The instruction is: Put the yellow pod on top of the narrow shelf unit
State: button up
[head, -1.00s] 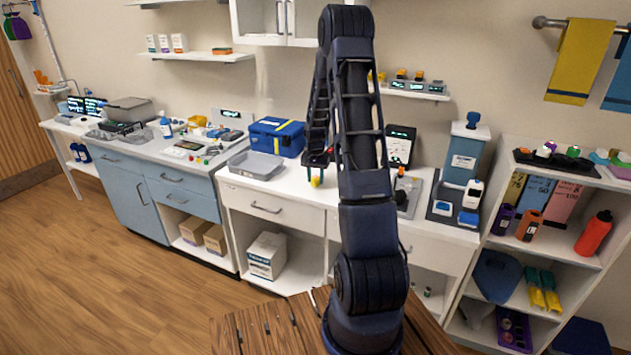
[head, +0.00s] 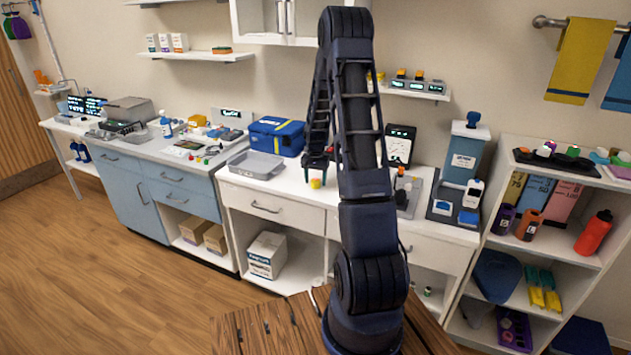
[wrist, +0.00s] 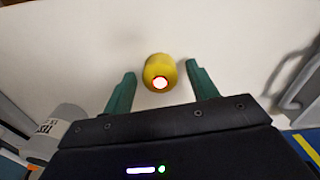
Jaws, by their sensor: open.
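The yellow pod (head: 315,183) is on the white counter, right of the grey tray. In the wrist view the pod (wrist: 158,68) shows a pale, red-rimmed round end. My gripper (head: 318,165) is over the counter at the pod. In the wrist view its green fingers (wrist: 161,75) are apart, one on each side of the pod, with a gap on both sides. How far the tips are above the counter cannot be told. The narrow shelf unit (head: 555,240) is the white open unit at the far right, with several small things on its top.
On the counter left of the pod are a grey tray (head: 255,168) and a blue case (head: 276,136) with a yellow stripe. A blue-grey dispenser (head: 463,158) stands at the counter's right. A dark tray (head: 553,160) with small pods takes up part of the shelf unit's top.

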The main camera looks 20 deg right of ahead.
aim_at(315, 180)
notch_tip(315, 180, up, 12)
jog(key=s+a+r+n+t, duration=0.15)
jog(key=s+a+r, duration=0.25)
jog(key=s+r, duration=0.45)
jog(key=s+a+r+n, duration=0.2)
jog(key=s+a+r, duration=0.1)
jog(key=s+r, duration=0.6)
jog(key=s+a+r+n+t, duration=0.1)
jog(key=s+a, duration=0.1)
jog(key=s, duration=0.9)
jog(key=s+a+r+n+t, duration=0.1)
jog(key=s+a+n+t, duration=0.1)
jog(key=s, duration=0.9)
jog(key=shift+a+r, duration=0.25)
jog(key=shift+r, duration=0.15)
jog(key=shift+o, duration=0.5)
jog(key=shift+s+f+n, duration=0.1)
jog(key=shift+s+n, duration=0.25)
jog(key=shift+s, duration=0.05)
